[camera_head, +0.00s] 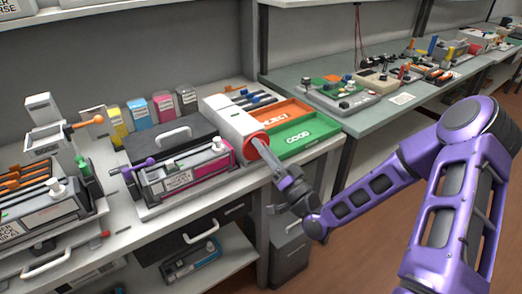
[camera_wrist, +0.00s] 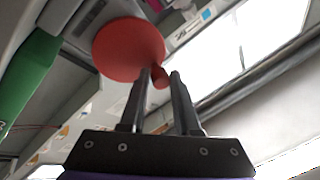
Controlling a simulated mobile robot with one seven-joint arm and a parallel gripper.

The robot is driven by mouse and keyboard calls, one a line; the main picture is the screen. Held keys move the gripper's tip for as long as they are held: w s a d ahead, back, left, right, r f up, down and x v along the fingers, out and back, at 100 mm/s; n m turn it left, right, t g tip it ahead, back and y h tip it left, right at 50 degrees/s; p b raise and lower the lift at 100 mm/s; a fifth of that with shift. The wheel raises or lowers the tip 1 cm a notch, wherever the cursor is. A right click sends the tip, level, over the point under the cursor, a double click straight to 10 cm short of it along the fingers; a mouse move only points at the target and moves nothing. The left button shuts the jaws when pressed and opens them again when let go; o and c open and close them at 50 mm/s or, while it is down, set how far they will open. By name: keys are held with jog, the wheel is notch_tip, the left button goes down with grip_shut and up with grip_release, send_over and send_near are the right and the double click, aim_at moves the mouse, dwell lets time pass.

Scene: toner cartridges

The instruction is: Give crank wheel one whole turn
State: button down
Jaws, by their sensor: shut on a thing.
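The crank wheel (camera_head: 257,145) is a red disc on the end of a white box-shaped machine (camera_head: 228,122) on the bench, left of the green tray. In the wrist view the wheel (camera_wrist: 128,48) fills the upper middle, with a small red knob (camera_wrist: 161,76) at its lower right edge. My gripper (camera_head: 264,149) reaches the wheel from the lower right. In the wrist view its two dark fingers (camera_wrist: 160,75) are closed about the knob. The wheel's far side is hidden.
A green GOOD tray (camera_head: 300,136) and an orange REJECT tray (camera_head: 277,117) lie right of the machine. A magenta cartridge in a cradle (camera_head: 182,172) stands to its left. Coloured boxes (camera_head: 163,106) line the back. Open floor lies before the bench.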

jog(key=shift+w+d+m+t+h+p, duration=0.3)
jog(key=shift+m+h, duration=0.4)
jog(key=shift+m, duration=0.75)
jog(key=shift+s+d+m+t+h+b, duration=0.1)
jog(key=shift+m+t+h, duration=0.5)
jog(key=shift+m, duration=0.8)
jog(key=shift+w+d+m+t+h+p, duration=0.2)
jog(key=shift+m+h, duration=0.6)
jog(key=shift+m, duration=0.65)
jog(key=shift+m, duration=0.3)
jog(key=c, duration=0.9)
grip_release()
